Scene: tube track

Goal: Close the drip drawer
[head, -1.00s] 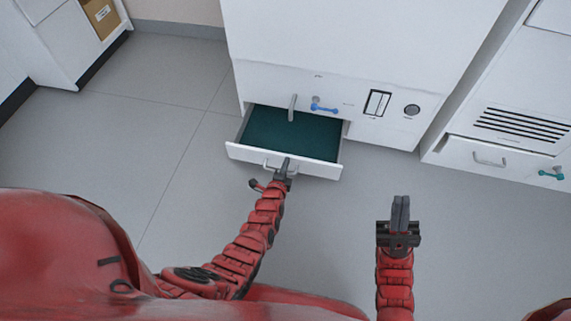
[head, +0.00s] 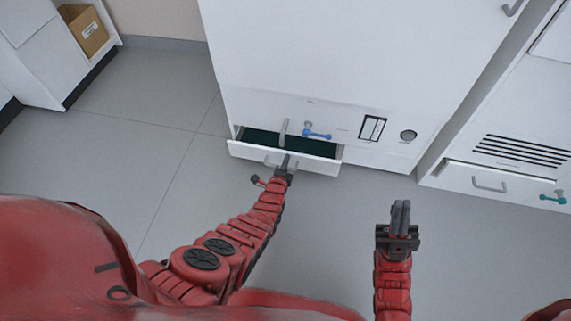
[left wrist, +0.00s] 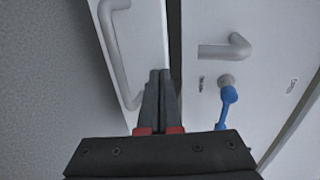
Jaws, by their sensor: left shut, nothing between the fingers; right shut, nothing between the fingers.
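The drip drawer (head: 245,152) is at the foot of the white cabinet, partly open, with a strip of its dark green inside showing. Its white front with a grey bar handle also shows in the left wrist view (left wrist: 150,35). My left gripper (head: 285,160) is shut and empty, its tips at the drawer front beside the handle; in the left wrist view the closed fingers (left wrist: 158,85) overlap the top edge of the front. Whether they touch it I cannot tell. My right gripper (head: 401,207) is shut and empty over the floor, right of the drawer.
Above the drawer, the cabinet (head: 290,50) carries a grey handle (head: 284,132) and a blue valve lever (head: 317,135). Another white unit (head: 500,180) with a handle and teal lever stands at right. A cardboard box (head: 85,32) is far left. The floor between is clear.

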